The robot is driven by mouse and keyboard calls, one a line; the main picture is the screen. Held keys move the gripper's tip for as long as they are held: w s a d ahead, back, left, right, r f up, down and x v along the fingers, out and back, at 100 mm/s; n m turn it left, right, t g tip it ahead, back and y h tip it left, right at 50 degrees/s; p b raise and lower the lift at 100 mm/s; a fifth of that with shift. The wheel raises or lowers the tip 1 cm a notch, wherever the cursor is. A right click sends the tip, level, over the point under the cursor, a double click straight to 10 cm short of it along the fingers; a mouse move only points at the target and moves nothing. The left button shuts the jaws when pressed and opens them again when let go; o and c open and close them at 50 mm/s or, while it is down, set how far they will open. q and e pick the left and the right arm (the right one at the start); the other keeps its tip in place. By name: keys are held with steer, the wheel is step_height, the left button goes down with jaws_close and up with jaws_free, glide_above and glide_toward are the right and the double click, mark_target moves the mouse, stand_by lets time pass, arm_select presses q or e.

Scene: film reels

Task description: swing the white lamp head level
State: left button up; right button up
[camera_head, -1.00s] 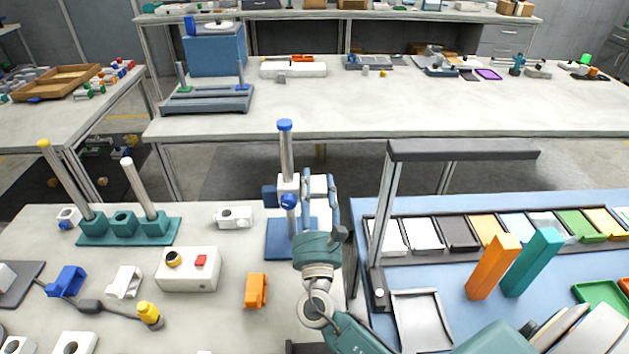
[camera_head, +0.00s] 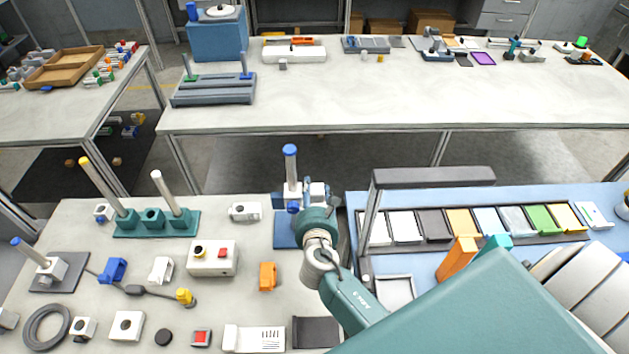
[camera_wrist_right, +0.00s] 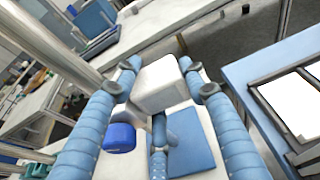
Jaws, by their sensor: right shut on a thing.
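The white lamp head (camera_wrist_right: 165,85) is a block between the two blue fingers of my right gripper (camera_head: 317,188) in the right wrist view. In the head view the gripper mostly hides it, beside a metal post (camera_head: 291,168) with a blue cap. A white clamp block (camera_head: 293,194) with a blue knob (camera_head: 293,207) sits on the post. The knob also shows in the wrist view (camera_wrist_right: 118,137). The post stands over a blue base plate (camera_head: 284,232). My right gripper is shut on the lamp head. I cannot tell its exact tilt. My left gripper is not in view.
On the right, a dark overhead bar (camera_head: 433,177) stands above a row of coloured swatches (camera_head: 461,222).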

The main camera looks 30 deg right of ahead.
steer(key=shift+w+r+g+y, duration=0.3)
steer(key=shift+r+g+y, duration=0.2)
steer(key=shift+g, duration=0.6)
steer(key=o, duration=1.2)
steer(key=shift+o, duration=0.2)
steer(key=shift+s+f, duration=0.1)
steer(key=shift+f, duration=0.05)
steer(key=shift+a+f, duration=0.1)
steer(key=shift+s, duration=0.15)
steer(key=v, duration=1.1)
steer(key=shift+s+r, duration=0.25)
